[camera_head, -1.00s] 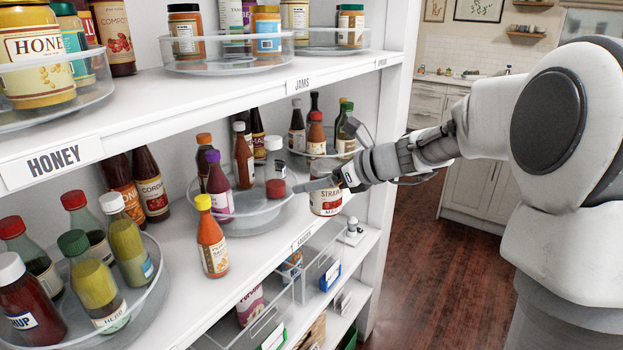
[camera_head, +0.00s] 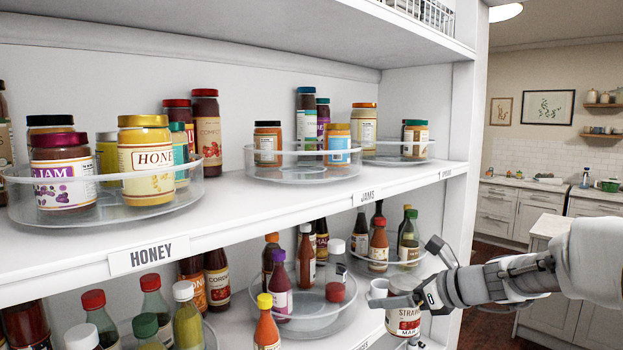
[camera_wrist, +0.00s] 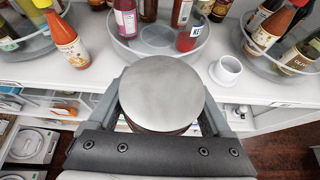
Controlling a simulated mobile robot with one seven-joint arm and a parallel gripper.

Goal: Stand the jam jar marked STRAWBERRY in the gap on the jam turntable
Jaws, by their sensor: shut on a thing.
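The jam turntable (camera_head: 303,174) is a clear round tray on the upper shelf behind the JAMS label (camera_head: 367,196). Several jars stand on it, with open room between the dark-lidded jar (camera_head: 268,145) and the orange-lidded jar (camera_head: 338,146).
The honey turntable (camera_head: 130,213) stands left and another clear turntable (camera_head: 395,160) right on the upper shelf. Sauce turntables (camera_head: 315,318) and a small white cup (camera_wrist: 227,70) are on the lower shelf. The shelf's upright (camera_head: 464,110) borders the right. Open room lies before the shelves.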

